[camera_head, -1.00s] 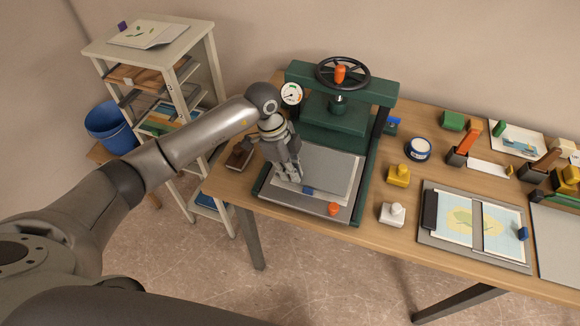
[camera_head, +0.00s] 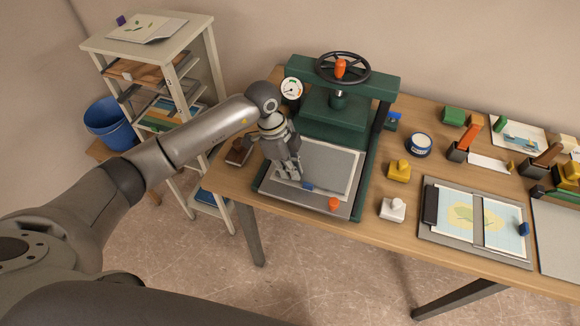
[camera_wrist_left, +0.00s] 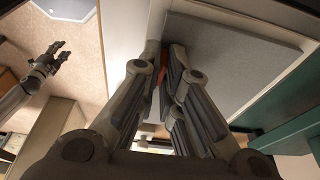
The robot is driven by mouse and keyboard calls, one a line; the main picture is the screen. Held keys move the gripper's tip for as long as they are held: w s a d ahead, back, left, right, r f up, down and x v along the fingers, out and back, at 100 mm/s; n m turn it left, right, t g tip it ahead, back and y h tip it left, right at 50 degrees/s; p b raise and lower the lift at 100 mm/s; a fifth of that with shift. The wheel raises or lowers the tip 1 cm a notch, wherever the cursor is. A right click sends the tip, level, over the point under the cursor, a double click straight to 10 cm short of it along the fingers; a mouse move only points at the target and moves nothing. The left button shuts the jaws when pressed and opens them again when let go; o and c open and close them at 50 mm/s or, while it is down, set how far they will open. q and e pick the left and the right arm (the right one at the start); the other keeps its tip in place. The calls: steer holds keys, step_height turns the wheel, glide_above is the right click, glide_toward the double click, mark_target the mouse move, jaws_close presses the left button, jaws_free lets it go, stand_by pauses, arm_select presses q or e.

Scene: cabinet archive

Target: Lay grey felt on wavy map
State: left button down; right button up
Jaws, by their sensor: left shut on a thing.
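My left gripper (camera_head: 290,178) is over the left part of the press bed, fingers pointing down. It is shut on the edge of the grey felt (camera_head: 330,165), a flat grey sheet. In the left wrist view the felt (camera_wrist_left: 225,60) extends beside my left fingers (camera_wrist_left: 168,72), with a small orange piece between them. The felt lies over a pale sheet (camera_head: 343,198), whose margin shows at the front and right; this seems to be the map, its face hidden. My right gripper (camera_wrist_left: 58,58) appears open and empty, away from the bed.
The green press (camera_head: 340,82) with its black handwheel (camera_head: 342,69) stands behind and around the bed. An orange knob (camera_head: 334,204) is at the bed's front. Yellow (camera_head: 399,170) and white (camera_head: 392,209) blocks and a framed map (camera_head: 460,218) lie to the right.

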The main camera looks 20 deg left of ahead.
arm_select(q)
steer(key=shift+f, duration=0.2)
steer(key=c, duration=1.5)
jaws_free()
steer(key=shift+c, duration=0.6)
steer(key=shift+r, duration=0.1)
steer(key=shift+p+v, duration=2.95)
steer(key=shift+v, duration=0.55)
steer(key=v, duration=1.2)
